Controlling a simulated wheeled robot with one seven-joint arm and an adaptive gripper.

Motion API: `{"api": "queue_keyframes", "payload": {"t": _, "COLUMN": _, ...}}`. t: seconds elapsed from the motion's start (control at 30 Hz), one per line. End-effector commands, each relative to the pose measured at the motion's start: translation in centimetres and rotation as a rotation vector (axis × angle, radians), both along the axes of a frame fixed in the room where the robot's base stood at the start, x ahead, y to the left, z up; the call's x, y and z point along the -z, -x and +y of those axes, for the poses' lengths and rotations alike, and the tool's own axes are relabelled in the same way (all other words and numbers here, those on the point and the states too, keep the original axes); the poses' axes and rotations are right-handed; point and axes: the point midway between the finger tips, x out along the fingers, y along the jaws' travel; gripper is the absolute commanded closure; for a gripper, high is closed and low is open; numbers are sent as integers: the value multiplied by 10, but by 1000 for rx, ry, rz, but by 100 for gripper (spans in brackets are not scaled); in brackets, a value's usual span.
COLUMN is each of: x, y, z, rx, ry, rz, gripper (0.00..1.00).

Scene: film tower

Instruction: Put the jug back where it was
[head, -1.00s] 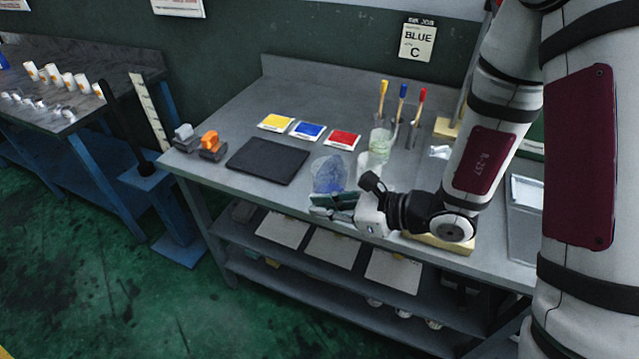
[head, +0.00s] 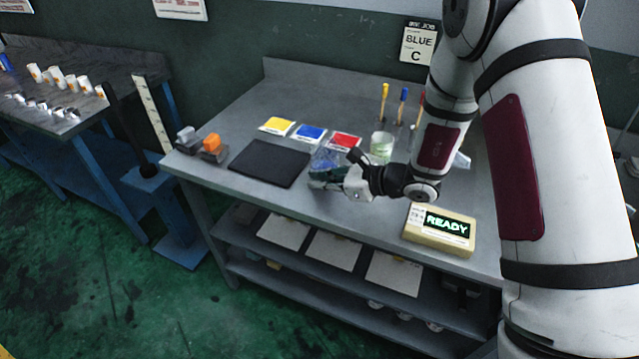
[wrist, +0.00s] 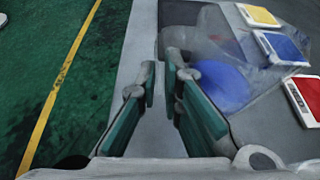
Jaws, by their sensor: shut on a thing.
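The jug (head: 328,158) is clear with blue liquid in it. It is at the front middle of the bench, in front of the blue and red cards in the head view. In the wrist view the jug (wrist: 222,80) fills the area just beyond and right of the fingertips, looking tilted in that picture. My gripper (head: 326,180) is shut on the jug at its near side, with green finger pads (wrist: 160,85). The gripped part is mostly hidden by the fingers. I cannot tell whether the jug's base touches the bench.
A black mat (head: 268,164) lies left of the jug. Yellow (head: 277,126), blue (head: 308,132) and red (head: 345,142) cards lie behind. A glass with pale green contents (head: 381,147) stands right. A READY display box (head: 440,230) sits at the front right.

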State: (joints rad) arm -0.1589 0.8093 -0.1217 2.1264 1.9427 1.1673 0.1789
Motion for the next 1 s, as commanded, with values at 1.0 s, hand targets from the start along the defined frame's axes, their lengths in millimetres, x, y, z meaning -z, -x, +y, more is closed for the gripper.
{"api": "queue_keyframes", "payload": {"t": 1.0, "x": 10, "y": 0, "z": 1, "rx": -1, "ry": 0, "rz": -2, "gripper": 72}}
